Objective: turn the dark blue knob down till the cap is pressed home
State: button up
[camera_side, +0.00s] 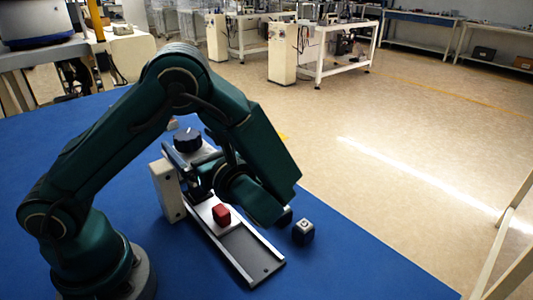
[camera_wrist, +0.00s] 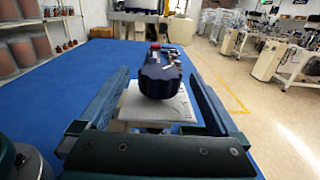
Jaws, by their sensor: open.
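The dark blue knob (camera_side: 187,138) sits on top of the press fixture in the side view, ridged around its edge. In the wrist view the knob (camera_wrist: 160,76) is upright and near the middle. My gripper (camera_wrist: 158,74) is open, with one finger on each side of the knob and a visible gap on both sides. In the side view my arm hides most of the gripper. I cannot tell how deep the fingertips reach along the knob. The cap cannot be made out clearly; the space under the knob is hidden by my arm.
A dark cube (camera_side: 303,232) with a light top stands on the blue table (camera_side: 355,272), right of the rail. The front right tabletop is clear.

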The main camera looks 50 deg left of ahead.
jog(key=shift+a, duration=1.2)
jog(key=c, duration=1.4)
jog(key=shift+o, duration=0.2)
jog(key=shift+m+t, duration=0.4)
jog(key=shift+t, duration=0.2)
jog(key=shift+m+t+h, duration=0.7)
jog(key=shift+m+t, duration=0.6)
jog(key=shift+t, duration=0.7)
jog(key=shift+m+t+h, duration=0.7)
jog(key=shift+m+t, duration=0.6)
jog(key=shift+t, duration=0.7)
